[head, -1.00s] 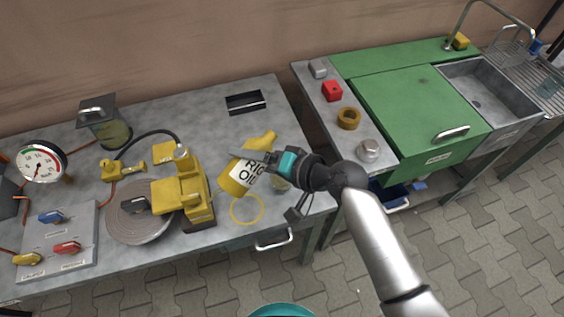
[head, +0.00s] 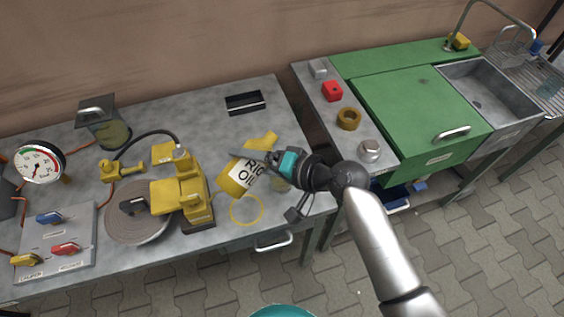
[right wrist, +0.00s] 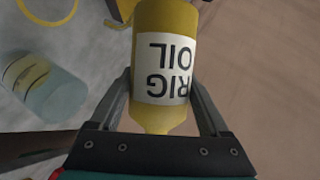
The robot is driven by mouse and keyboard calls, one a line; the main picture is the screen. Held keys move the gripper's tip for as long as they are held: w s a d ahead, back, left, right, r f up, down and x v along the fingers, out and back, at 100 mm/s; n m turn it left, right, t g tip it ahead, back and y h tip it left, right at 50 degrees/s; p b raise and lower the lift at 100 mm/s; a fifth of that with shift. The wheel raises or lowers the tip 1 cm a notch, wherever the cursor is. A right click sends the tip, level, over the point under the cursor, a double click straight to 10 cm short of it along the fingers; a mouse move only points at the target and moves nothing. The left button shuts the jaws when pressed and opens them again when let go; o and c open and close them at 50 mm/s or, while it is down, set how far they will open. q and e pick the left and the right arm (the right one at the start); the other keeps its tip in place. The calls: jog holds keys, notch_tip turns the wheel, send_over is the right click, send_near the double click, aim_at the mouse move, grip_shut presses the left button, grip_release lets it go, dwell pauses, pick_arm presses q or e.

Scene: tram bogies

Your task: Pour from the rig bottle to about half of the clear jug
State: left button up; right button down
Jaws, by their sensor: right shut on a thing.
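The rig bottle (head: 236,180) is yellow with a white "RIG OIL" label. In the head view it leans, its lower end towards the front left, above the grey bench. My right gripper (head: 268,158) is shut on it. In the right wrist view the bottle (right wrist: 165,22) sits between the two fingers (right wrist: 162,105), its narrow end towards the palm. The clear jug (right wrist: 42,88), with a yellowish band, stands beside the bottle. In the head view the jug (head: 281,184) is mostly hidden by my right gripper. I cannot tell its fill level. My left gripper is not in view.
A yellow ring (head: 246,210) marks the bench just in front of the bottle. A yellow machine (head: 182,195) with a round grey plate (head: 125,222) stands close on the left. A slotted black box (head: 245,103) lies behind. A green cabinet (head: 420,110) is on the right.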

jog(key=shift+f+m+b, duration=0.1)
jog(key=shift+m+b, duration=0.2)
jog(key=shift+b, duration=0.2)
dwell(1.0)
jog(key=shift+w+d+f+m+g+y+b, duration=0.15)
jog(key=shift+f+m+y+b, duration=0.2)
jog(key=shift+f+b, duration=0.2)
jog(key=shift+w+d+f+m+g+y+b, duration=0.15)
jog(key=shift+f+m+y+b, duration=0.25)
jog(key=shift+b, duration=0.25)
dwell(2.1)
